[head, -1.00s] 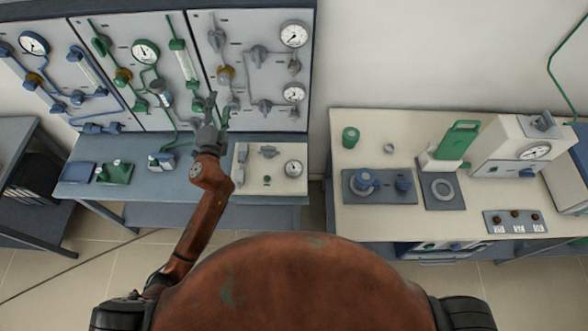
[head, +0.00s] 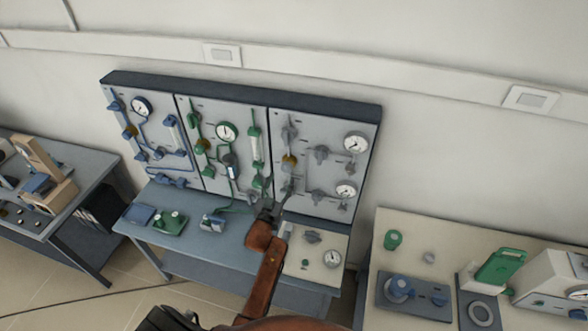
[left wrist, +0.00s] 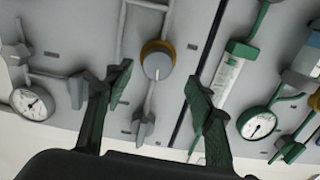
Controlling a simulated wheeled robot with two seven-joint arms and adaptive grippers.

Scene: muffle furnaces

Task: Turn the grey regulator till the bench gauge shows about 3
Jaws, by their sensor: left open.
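The grey regulator (head: 289,160), a grey knob with a brass-coloured ring, is on the right-hand grey panel; it also shows in the left wrist view (left wrist: 157,62). My left gripper (head: 276,190) is open and empty in front of the panel, below the regulator in the head view. In the left wrist view, its green-tinted fingers (left wrist: 158,82) stand on either side of the regulator's image, apart from it. The bench gauge (head: 332,258) is a round white dial on the pale plate on the bench. Its needle is too small to read. My right gripper is out of view.
Other valves and two gauges (head: 355,142) crowd the grey panel. The green-piped panel (head: 226,165) adjoins it on the left. Small boxes (head: 170,222) stand on the blue bench (head: 205,245). A cream table (head: 385,275) with equipment is to the right.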

